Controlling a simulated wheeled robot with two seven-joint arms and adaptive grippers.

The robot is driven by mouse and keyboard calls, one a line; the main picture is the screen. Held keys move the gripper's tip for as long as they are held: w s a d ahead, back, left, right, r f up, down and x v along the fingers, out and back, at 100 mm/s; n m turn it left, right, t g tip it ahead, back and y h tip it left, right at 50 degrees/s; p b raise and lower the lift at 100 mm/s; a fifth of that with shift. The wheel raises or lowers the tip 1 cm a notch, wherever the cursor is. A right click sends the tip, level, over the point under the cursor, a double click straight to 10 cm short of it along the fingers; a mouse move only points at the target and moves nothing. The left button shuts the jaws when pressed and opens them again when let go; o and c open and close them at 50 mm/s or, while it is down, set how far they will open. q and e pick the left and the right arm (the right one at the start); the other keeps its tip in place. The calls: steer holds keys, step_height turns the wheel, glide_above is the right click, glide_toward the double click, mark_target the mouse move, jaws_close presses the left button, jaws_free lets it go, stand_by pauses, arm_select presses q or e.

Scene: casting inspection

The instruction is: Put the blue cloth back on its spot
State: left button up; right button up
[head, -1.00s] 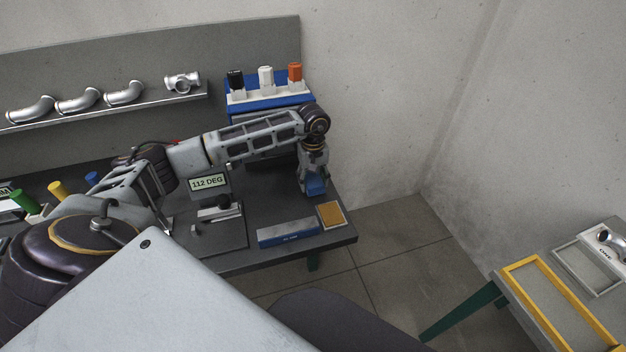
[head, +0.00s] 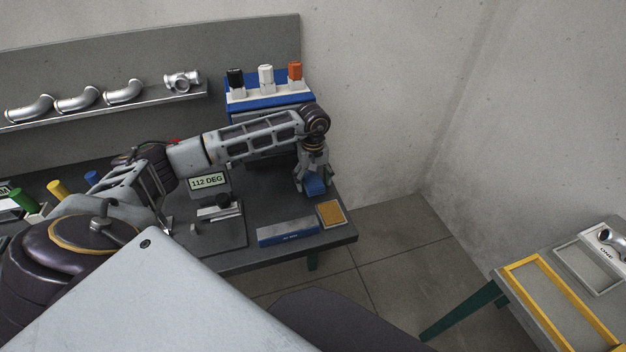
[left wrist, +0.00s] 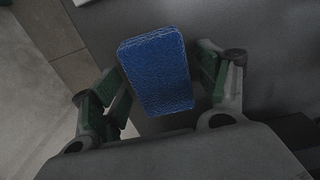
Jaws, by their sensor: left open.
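The blue cloth (head: 316,187) is a small folded block near the right end of the dark bench, in front of the blue cabinet. It also shows in the left wrist view (left wrist: 157,75), between the two fingers. My left gripper (head: 313,184) is open and points down over the cloth, with a finger on each side. In the left wrist view the left finger stands apart from the cloth; the right finger is close to its edge, and I cannot tell whether they touch. No marked spot is visible under the cloth. My right gripper is not in view.
An orange-brown pad (head: 331,214) and a blue-and-grey bar (head: 288,232) lie at the bench's front right. A gauge (head: 220,208) and a "112 DEG" display (head: 208,181) are to the left. The blue cabinet (head: 268,103) stands behind, with black, white and orange-topped items.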

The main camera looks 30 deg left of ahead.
mark_target(313, 178)
arm_select(q)
steer(key=shift+p, duration=0.3)
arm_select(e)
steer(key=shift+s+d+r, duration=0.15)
arm_select(q)
steer(key=r, duration=0.7)
steer(key=shift+w+a, duration=0.15)
steer(key=shift+w, duration=0.05)
step_height(313, 178, up, 7)
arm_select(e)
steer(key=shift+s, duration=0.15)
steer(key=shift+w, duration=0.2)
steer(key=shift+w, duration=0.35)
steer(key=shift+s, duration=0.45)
